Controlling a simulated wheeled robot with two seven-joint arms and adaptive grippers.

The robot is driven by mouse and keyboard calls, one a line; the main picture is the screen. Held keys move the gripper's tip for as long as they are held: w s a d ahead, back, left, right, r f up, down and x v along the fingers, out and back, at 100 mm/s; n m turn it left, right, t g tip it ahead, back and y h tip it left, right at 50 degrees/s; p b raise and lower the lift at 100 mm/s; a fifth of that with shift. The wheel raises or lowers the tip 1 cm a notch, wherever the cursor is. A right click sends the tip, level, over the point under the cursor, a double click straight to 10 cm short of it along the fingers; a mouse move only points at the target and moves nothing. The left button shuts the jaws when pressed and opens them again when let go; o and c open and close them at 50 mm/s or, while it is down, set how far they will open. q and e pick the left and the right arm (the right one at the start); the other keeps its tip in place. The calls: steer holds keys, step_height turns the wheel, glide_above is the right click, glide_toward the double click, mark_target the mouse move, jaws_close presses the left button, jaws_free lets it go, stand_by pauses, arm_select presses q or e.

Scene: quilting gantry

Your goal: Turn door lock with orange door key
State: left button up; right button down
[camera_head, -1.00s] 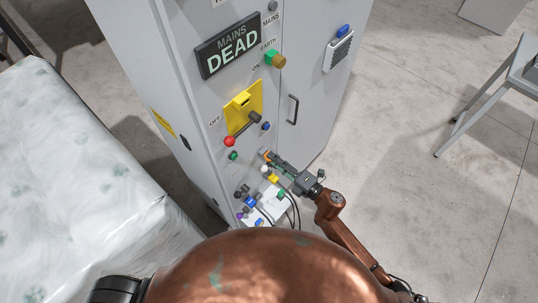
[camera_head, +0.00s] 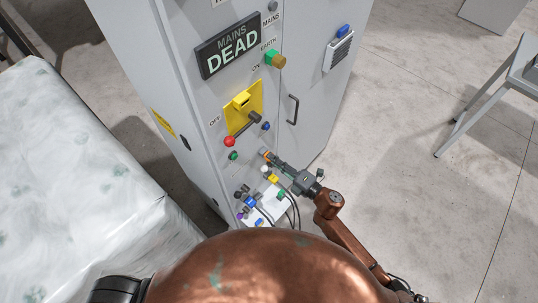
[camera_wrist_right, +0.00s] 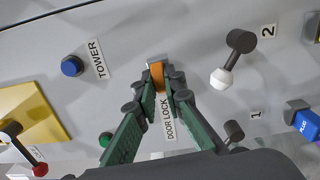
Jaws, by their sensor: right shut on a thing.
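The orange door key (camera_wrist_right: 157,75) is between the fingertips of my right gripper (camera_wrist_right: 162,84), right at the cabinet face above the DOOR LOCK label (camera_wrist_right: 168,118). The fingers are shut on it. The lock itself is hidden behind the key and fingertips, so how deep the key sits cannot be told. In the head view the right gripper (camera_head: 273,160) reaches from the lower right to the cabinet front, with a bit of orange at its tip. My left gripper is not in view.
The grey cabinet (camera_head: 207,150) carries a yellow switch plate (camera_head: 241,103) with a red-knobbed lever (camera_head: 229,141) above the gripper. A blue TOWER button (camera_wrist_right: 72,66) and a white-tipped knob (camera_wrist_right: 221,79) flank the fingers. Cables hang below. A wrapped bale (camera_head: 70,170) stands left.

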steer(key=n+b, duration=0.2)
steer(key=n, duration=0.1)
steer(key=shift+n, duration=0.4)
